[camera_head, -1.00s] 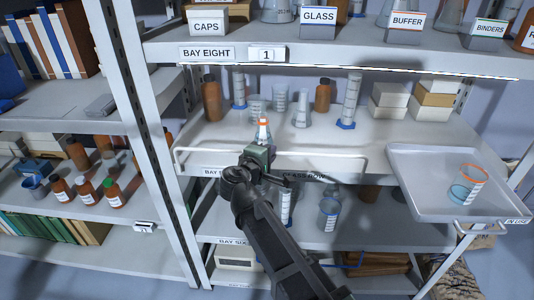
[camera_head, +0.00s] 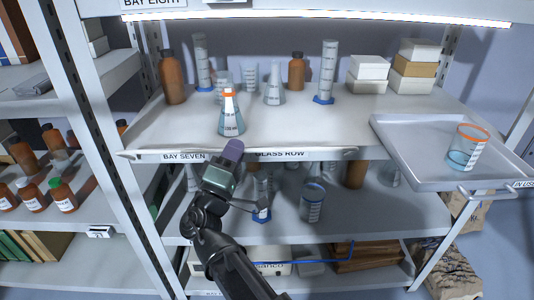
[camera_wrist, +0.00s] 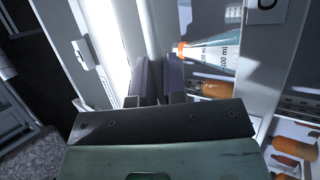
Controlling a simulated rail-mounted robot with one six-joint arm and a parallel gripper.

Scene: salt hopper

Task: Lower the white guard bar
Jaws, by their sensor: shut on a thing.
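The white guard bar (camera_head: 345,152) lies low along the front edge of the BAY SEVEN shelf (camera_head: 300,125), level with the edge and its label. My gripper (camera_head: 233,150) is at the bar, left of its middle, reaching up from below and in front. In the wrist view the two dark fingers (camera_wrist: 158,78) stand either side of the pale bar (camera_wrist: 150,35), shut on it. The fingers hide the gripped stretch. A conical flask with an orange rim (camera_head: 231,115) stands on the shelf just behind the gripper; it also shows in the wrist view (camera_wrist: 210,52).
Brown bottles, cylinders and flasks stand farther back on the shelf, with white boxes (camera_head: 367,73) at right. A grey tray (camera_head: 405,155) with an orange-rimmed beaker (camera_head: 467,148) juts out at right. Glassware such as a beaker (camera_head: 312,203) fills the shelf below.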

